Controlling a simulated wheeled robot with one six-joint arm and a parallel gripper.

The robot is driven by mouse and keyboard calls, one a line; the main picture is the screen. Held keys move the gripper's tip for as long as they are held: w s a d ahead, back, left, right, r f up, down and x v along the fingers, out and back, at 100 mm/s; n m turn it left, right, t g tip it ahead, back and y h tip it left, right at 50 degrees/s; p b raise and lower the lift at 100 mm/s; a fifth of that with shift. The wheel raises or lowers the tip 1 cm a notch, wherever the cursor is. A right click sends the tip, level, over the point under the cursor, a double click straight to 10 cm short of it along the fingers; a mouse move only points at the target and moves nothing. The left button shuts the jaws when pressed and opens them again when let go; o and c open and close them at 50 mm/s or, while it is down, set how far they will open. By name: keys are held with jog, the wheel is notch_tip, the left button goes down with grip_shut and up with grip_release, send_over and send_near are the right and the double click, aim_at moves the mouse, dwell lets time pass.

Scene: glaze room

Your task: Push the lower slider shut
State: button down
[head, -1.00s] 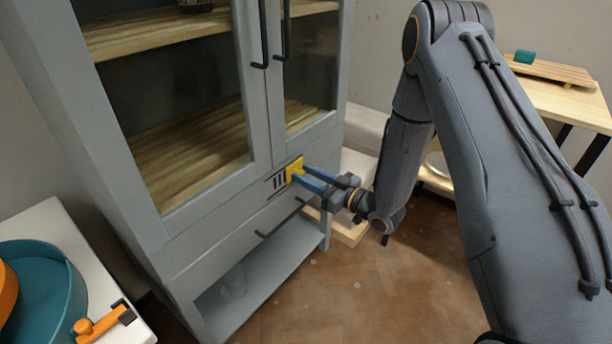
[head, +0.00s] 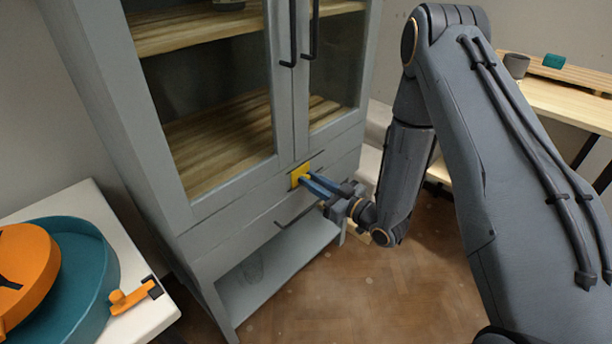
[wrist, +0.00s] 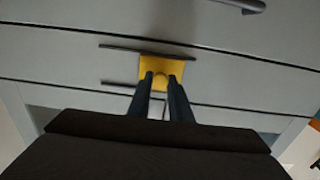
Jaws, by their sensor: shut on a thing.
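The slider is a yellow plate (head: 300,176) with a small round knob, set between two thin dark rails on the grey cabinet's front (head: 240,205), below the glass doors. No vent slots show beside it now. My gripper (head: 307,180) is shut on the slider's knob. In the wrist view the yellow plate (wrist: 176,64) is at the centre, with the knob between my two fingertips (wrist: 161,82). The rails (wrist: 118,47) run on past the plate to the left there, and to the right in the head view. The plate's lower part is partly hidden by my fingers.
A dark drawer handle (head: 296,214) is just below the slider, and two door handles (head: 293,35) are above. A white table (head: 165,312) with a teal round tub (head: 95,275) stands at left. A wooden table (head: 560,103) is at right. Floor in front is open.

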jog(key=shift+s+a, duration=0.15)
jog(key=shift+s, duration=0.05)
jog(key=c, duration=1.6)
grip_release()
jog(key=shift+c, duration=0.2)
jog(key=v, duration=0.8)
